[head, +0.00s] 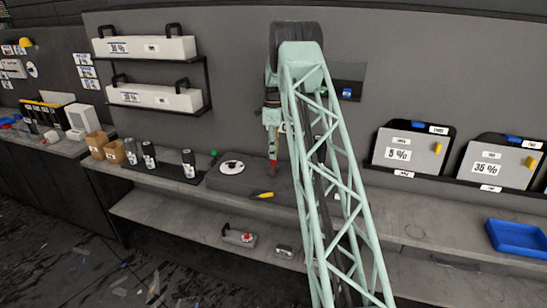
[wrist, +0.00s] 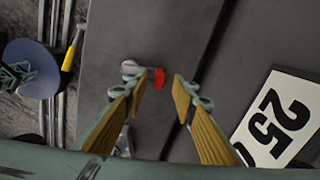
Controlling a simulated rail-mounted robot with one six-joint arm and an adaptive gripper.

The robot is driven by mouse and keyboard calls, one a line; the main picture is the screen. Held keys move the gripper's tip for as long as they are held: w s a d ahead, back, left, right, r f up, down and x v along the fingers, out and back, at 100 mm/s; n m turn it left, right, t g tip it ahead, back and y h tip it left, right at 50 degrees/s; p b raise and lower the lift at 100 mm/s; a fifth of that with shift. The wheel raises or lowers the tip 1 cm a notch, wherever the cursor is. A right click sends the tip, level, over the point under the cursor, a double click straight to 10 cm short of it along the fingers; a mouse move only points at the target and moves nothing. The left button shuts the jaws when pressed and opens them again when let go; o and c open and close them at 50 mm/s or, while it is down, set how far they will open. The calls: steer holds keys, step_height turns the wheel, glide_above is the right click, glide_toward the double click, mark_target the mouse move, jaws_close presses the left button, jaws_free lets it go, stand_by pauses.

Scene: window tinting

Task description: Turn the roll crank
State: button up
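A small crank with a red grip (wrist: 159,78) and a pale metal end (wrist: 130,70) shows in the wrist view, over a dark grey surface. In the head view a small red piece (head: 273,162) stands at the bench, just below my gripper; it appears to be the same grip. My gripper (wrist: 154,90) is open, with its two yellow-lined fingers apart.
A white disc (head: 232,167) and a yellow-handled tool (head: 262,195) lie near my gripper. Dark cylinders (head: 189,163) stand to the left. A white label reading 25 (wrist: 277,119) is at the right of the wrist view. A blue tray (head: 518,238) sits far right.

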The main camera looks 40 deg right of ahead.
step_height(320, 180, up, 8)
steer(key=shift+r, duration=0.15)
stand_by(0.3)
stand_by(0.8)
